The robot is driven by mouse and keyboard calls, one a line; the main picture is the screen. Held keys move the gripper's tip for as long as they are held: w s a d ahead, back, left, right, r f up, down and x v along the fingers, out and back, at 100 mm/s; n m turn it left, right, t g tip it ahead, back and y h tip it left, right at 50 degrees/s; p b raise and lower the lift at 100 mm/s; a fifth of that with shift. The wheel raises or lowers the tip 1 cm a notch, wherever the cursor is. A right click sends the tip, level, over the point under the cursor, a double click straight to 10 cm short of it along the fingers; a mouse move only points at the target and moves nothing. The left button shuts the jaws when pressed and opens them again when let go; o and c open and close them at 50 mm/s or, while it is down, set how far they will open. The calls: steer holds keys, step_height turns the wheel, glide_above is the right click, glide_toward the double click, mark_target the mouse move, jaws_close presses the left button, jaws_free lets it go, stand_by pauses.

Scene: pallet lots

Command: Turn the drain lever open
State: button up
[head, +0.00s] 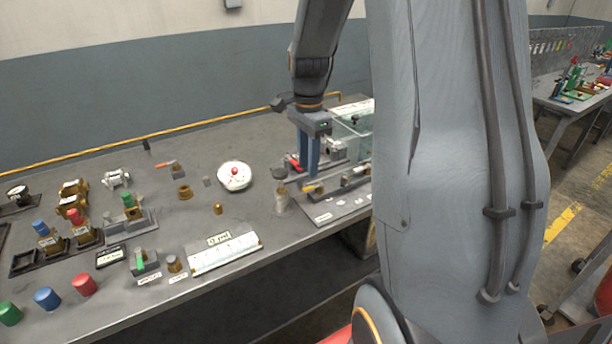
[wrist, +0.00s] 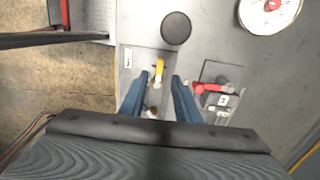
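My gripper (head: 308,172) points down over the right part of the bench, its two blue fingers apart and empty. In the wrist view the fingertips (wrist: 160,78) stand on either side of a yellow lever (wrist: 159,70), which sits on a grey plate (wrist: 128,83). The yellow lever also shows just below the fingertips in the head view (head: 313,187). I cannot tell whether they touch it. A red lever (wrist: 208,88) on a dark base lies right of the fingers. The labels are too small to read, so which lever is the drain lever is unclear.
A dark round-topped post (wrist: 175,28) stands close beyond the fingers. A white dial with a red centre (head: 234,177) lies to the left. A clear tank (head: 356,138) stands behind my gripper. Several fittings and coloured caps fill the bench's left side.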

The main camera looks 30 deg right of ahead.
mark_target(308, 188)
steer(key=shift+f+p, duration=0.55)
steer(key=shift+f, duration=2.45)
steer(key=shift+a, duration=0.1)
jaws_close()
